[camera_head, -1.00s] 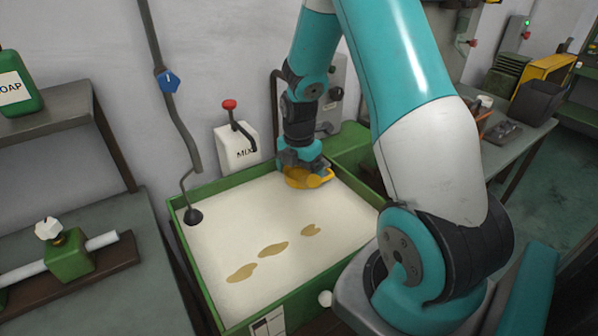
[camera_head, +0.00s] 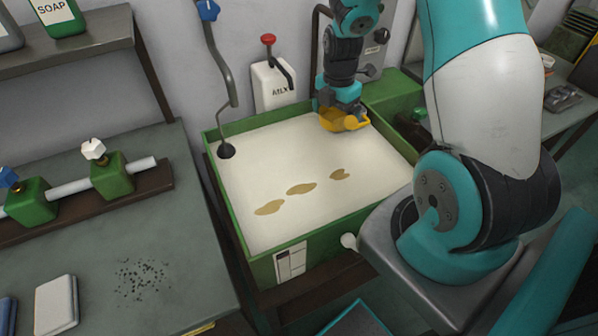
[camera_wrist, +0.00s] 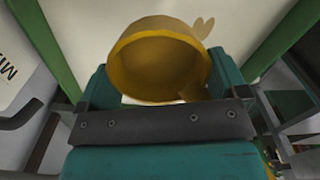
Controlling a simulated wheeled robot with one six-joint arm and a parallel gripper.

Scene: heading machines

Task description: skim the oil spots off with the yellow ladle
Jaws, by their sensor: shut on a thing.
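The yellow ladle (camera_head: 340,119) is in my gripper (camera_head: 341,104), which is shut on it at the back right of the green tank (camera_head: 212,165). In the wrist view the ladle's round bowl (camera_wrist: 158,62) fills the space in front of the jaws and looks empty. Pale milky liquid (camera_head: 275,160) fills the tank. Three brown oil spots lie on it in a slanting row: a left one (camera_head: 269,207), a middle one (camera_head: 301,188) and a right one (camera_head: 340,174). The ladle is apart from them, close above or at the surface; I cannot tell which.
A hanging pipe (camera_head: 222,70) reaches down to a dark round piece in the tank's left corner. A white box with a red-knobbed lever (camera_head: 272,80) is on the wall behind. A bench (camera_head: 110,225) with green valve blocks stands left.

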